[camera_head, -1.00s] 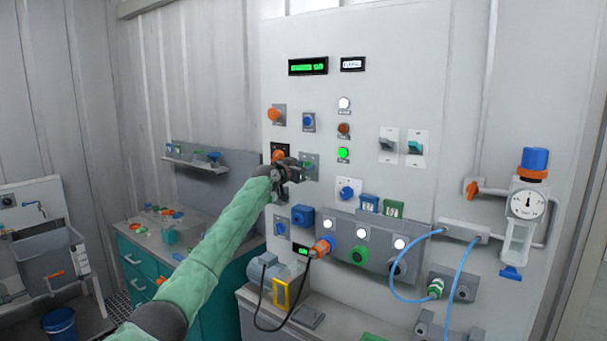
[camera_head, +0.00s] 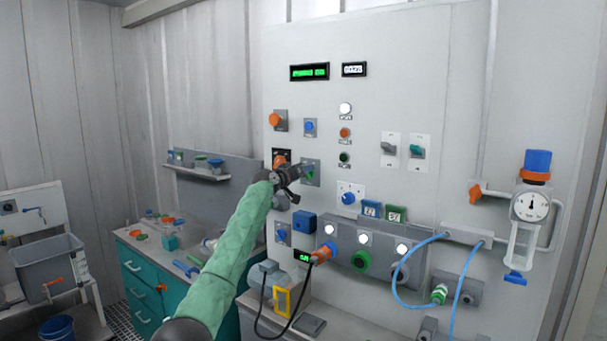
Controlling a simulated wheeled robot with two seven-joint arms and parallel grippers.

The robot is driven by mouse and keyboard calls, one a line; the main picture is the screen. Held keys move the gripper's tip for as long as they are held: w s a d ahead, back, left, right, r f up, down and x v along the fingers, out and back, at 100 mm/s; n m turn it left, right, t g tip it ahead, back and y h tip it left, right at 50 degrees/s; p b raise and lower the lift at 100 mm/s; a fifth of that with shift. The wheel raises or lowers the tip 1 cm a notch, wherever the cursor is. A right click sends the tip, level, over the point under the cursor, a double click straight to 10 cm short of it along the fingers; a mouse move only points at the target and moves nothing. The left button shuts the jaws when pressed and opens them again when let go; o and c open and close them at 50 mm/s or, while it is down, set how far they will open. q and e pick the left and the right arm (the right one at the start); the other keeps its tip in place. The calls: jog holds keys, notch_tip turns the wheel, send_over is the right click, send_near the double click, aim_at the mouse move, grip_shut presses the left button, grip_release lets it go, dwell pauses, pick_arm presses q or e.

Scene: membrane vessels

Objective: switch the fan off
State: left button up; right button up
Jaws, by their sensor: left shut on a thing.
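My left gripper (camera_head: 300,172) is at the wall panel (camera_head: 400,90), its fingers shut on a small green knob (camera_head: 311,174) on a grey plate. The fingers hide part of the knob, so its exact angle cannot be told. No label that I can read says which control is the fan's. Right of the gripper are three stacked lamps: a lit white one (camera_head: 345,109), an orange-red one (camera_head: 345,133) and a dark green one (camera_head: 344,158). A display (camera_head: 309,72) above shows green text too small to read. My right gripper is not in view.
An orange knob (camera_head: 275,119) and a blue knob (camera_head: 309,126) sit above the gripper. Another blue knob (camera_head: 348,198) is to its lower right. A black cable and blue hoses (camera_head: 402,285) hang below.

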pick_arm(q)
jog(key=shift+r, duration=0.1)
dwell(0.4)
jog(key=o, duration=0.9)
jog(key=shift+a, duration=0.1)
jog(key=shift+o, duration=0.2)
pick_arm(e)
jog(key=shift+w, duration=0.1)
pick_arm(q)
jog(key=b+v, duration=0.3)
jog(key=v, duration=0.4)
jog(key=shift+s+a, duration=0.25)
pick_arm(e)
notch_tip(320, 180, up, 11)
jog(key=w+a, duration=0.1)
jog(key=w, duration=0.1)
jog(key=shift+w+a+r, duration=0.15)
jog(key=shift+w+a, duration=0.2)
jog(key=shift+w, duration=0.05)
